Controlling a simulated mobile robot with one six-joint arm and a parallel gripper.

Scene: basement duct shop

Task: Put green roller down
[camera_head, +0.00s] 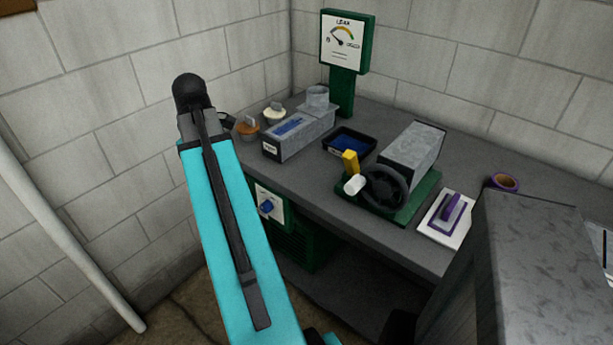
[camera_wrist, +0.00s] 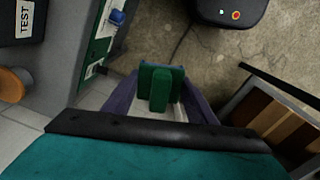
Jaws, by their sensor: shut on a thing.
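In the wrist view, my gripper (camera_wrist: 160,98) has its two purple fingers closed on the green roller (camera_wrist: 160,85). The roller shows as a dark green block with a narrower upright green part in front. It is held off the bench, with concrete floor in the background beyond it. Part of it is hidden between the fingers. In the head view my teal arm is raised at the left of the bench (camera_head: 400,237); neither my fingers nor the green roller can be made out there.
The bench holds orange (camera_head: 247,128) and white tubs (camera_head: 273,114), a grey duct box (camera_head: 300,132), a blue-filled tray (camera_head: 348,142), a yellow-handled tool (camera_head: 350,162), a green-based machine (camera_head: 413,205), a purple-handled float (camera_head: 450,210) and purple tape (camera_head: 505,182). A leak gauge (camera_head: 346,42) stands behind.

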